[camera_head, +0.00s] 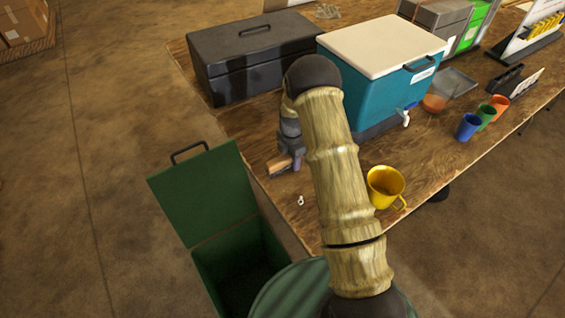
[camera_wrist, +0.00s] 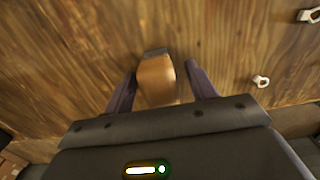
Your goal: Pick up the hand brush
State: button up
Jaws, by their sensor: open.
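The hand brush (camera_wrist: 157,82) shows in the wrist view as a tan wooden body with a dark strip at its far end, over the wooden table. My gripper (camera_wrist: 161,73) is open, with one dark finger on each side of the brush. I cannot tell whether either finger touches it. In the head view, the tan end of the brush (camera_head: 279,165) shows near the table's left edge, just below my gripper (camera_head: 291,160). My arm and gripper hide the rest of it there.
A dark toolbox (camera_head: 235,62) and a teal cooler (camera_head: 372,85) stand behind my gripper. A yellow mug (camera_head: 386,188) is to the right, near the table (camera_head: 430,150) edge. A small pale item (camera_head: 301,200) lies close by. An open green bin (camera_head: 205,195) stands left of the table.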

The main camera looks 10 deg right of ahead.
dwell(0.3)
jog(key=c, duration=1.1)
notch_tip(320, 180, up, 10)
jog(key=shift+r+b, duration=0.1)
jog(key=shift+b, duration=0.4)
